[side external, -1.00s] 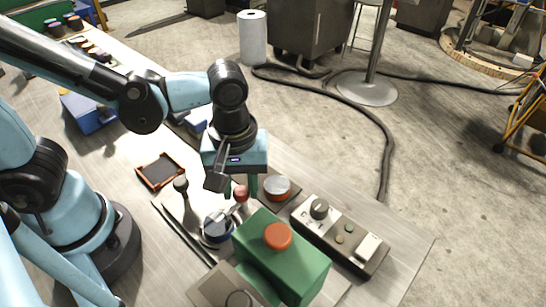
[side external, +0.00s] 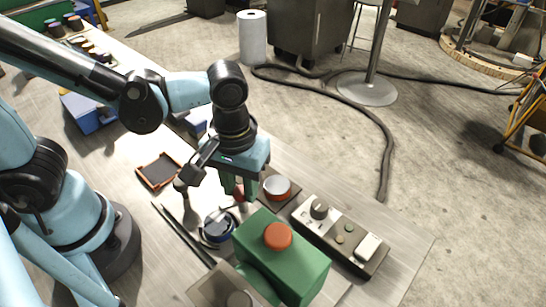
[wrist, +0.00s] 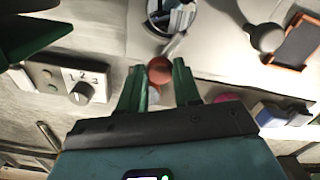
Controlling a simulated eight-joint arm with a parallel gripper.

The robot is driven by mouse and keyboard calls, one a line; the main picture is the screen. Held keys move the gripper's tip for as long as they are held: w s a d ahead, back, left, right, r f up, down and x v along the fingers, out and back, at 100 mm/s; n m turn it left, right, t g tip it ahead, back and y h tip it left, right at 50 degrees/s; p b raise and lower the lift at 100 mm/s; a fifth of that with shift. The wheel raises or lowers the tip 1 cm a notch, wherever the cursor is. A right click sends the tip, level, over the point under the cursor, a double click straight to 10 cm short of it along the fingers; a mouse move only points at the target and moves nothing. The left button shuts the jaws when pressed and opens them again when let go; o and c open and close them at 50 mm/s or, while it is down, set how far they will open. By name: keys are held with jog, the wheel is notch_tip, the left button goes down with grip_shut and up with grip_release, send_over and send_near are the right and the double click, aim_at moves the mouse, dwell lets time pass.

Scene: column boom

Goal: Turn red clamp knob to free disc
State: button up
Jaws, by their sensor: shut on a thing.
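The red clamp knob (wrist: 160,70) is a ball on the end of a grey lever, between my gripper's two green fingers in the wrist view. My gripper (wrist: 158,88) is shut on it. In the side view, my gripper (side external: 239,196) points down, and its fingers mostly hide the knob. The lever runs to a dark round clamp with a blue rim (side external: 217,228), which also shows at the top of the wrist view (wrist: 172,14). I cannot make out whether a disc lies inside it.
A green box with an orange-red button (side external: 277,236) stands close at the front right. A silver round part with a red side (side external: 277,187) and a switch panel (side external: 340,235) lie to the right. An orange-edged tray (side external: 158,170) and dark rods (side external: 183,233) lie left.

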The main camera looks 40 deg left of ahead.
aim_at(241, 190)
jog(key=m, duration=1.3)
jog(key=shift+m, duration=0.3)
dwell(0.4)
jog(key=o, duration=1.1)
jog(key=shift+c, duration=0.2)
jog(key=shift+r, duration=0.15)
notch_tip(241, 190, up, 12)
